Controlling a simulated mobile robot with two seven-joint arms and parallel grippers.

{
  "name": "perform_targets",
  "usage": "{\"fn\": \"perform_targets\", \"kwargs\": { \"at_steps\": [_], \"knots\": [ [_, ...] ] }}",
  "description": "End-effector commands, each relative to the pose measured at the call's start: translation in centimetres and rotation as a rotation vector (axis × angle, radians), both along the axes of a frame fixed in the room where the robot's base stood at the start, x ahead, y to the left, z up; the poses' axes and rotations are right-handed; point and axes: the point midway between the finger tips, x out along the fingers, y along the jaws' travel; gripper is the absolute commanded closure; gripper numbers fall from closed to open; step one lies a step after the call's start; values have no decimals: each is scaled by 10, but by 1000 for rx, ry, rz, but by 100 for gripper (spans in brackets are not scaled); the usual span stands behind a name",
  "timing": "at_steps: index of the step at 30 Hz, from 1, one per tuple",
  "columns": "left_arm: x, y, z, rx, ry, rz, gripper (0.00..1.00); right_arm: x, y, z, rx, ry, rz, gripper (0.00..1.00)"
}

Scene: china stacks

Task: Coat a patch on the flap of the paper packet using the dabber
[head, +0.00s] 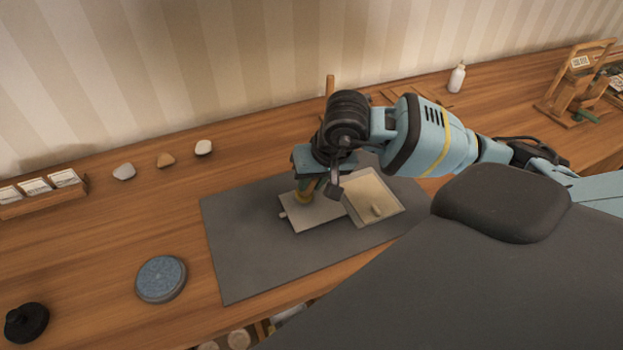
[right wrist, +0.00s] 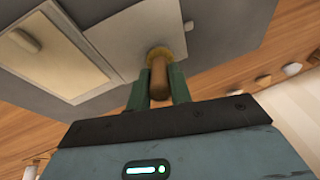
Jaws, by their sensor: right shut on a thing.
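My right gripper (head: 308,183) is shut on the dabber, which has a wooden handle (right wrist: 159,76) and a round yellow pad (head: 303,197). The dabber points down over the pale paper packet (head: 318,215) on the grey mat. In the right wrist view its pad (right wrist: 160,54) is at the pale sheet's edge region; I cannot tell whether it touches. Which part of the paper is the flap is not clear, and no coated patch can be made out. My left gripper is not in view.
A shallow tan panel with a pale rim (head: 393,211) adjoins the packet, with a small pale oval piece (head: 377,210) on it. The grey mat (head: 240,260) is bare at the front left. A blue round disc (head: 161,279), several stones and a white bottle (head: 456,78) stand around.

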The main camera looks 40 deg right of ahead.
Motion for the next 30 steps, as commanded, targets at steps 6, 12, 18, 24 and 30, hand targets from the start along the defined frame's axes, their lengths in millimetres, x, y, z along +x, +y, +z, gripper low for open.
{"fn": "perform_targets", "kwargs": {
  "at_steps": [6,12,18,24,30],
  "knots": [
    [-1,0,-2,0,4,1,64,0,0,-2,0,0,0,100],
    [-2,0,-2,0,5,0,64,0,0,-2,0,-1,0,100],
    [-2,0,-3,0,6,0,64,2,6,-3,0,-1,1,100],
    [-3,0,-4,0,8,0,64,4,17,-3,2,-1,1,100],
    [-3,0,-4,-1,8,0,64,5,20,-3,0,0,0,100]
  ]
}}
